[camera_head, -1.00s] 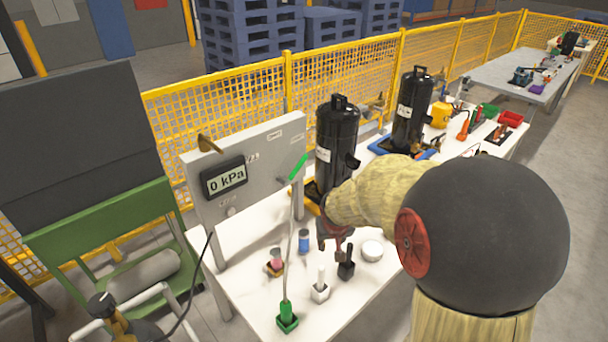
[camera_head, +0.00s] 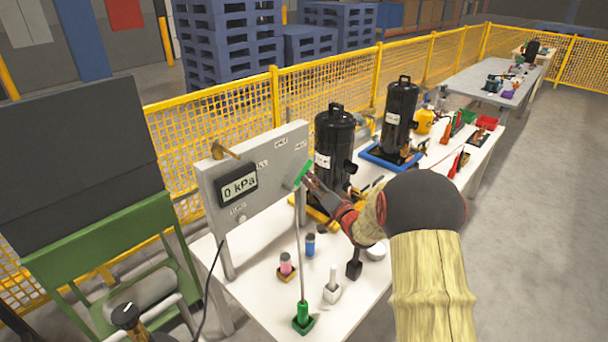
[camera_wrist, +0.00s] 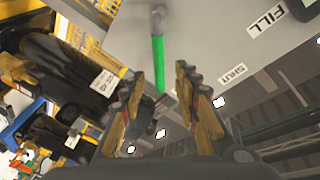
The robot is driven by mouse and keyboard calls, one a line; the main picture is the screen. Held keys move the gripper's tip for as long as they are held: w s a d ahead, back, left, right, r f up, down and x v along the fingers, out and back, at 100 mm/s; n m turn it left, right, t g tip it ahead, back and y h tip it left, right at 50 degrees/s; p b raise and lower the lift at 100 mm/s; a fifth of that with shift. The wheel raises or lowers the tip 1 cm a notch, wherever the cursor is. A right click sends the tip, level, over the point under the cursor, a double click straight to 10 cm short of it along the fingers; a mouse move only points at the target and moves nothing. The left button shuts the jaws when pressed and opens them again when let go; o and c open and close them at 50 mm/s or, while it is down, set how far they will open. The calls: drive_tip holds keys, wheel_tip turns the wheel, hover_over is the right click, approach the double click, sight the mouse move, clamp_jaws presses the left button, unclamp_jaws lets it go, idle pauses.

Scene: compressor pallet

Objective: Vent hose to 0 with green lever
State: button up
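The green lever (camera_head: 301,173) sits on the right part of the grey gauge panel (camera_head: 262,190) and slants up to the right. In the wrist view the green lever (camera_wrist: 158,64) hangs from a grey pivot, close to my fingertips. My gripper (camera_head: 309,182) is beside the lever in the head view. In the wrist view my gripper (camera_wrist: 160,82) has its fingers apart, with the lever's end in the gap between the tips; contact cannot be told. The display (camera_head: 239,185) reads 0 kPa.
A thin rod rises from a green-based holder (camera_head: 303,318) in front of the panel. Black compressors (camera_head: 333,150) stand behind and right of my gripper. Small bottles (camera_head: 310,245) and a white holder (camera_head: 332,291) stand on the white table. A yellow fence (camera_head: 220,130) runs behind.

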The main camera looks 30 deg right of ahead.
sight(303, 172)
drive_tip(key=w+b, duration=0.1)
drive_tip(key=w, duration=0.6)
drive_tip(key=shift+a+f, duration=0.1)
drive_tip(key=shift+c, duration=0.6)
clamp_jaws()
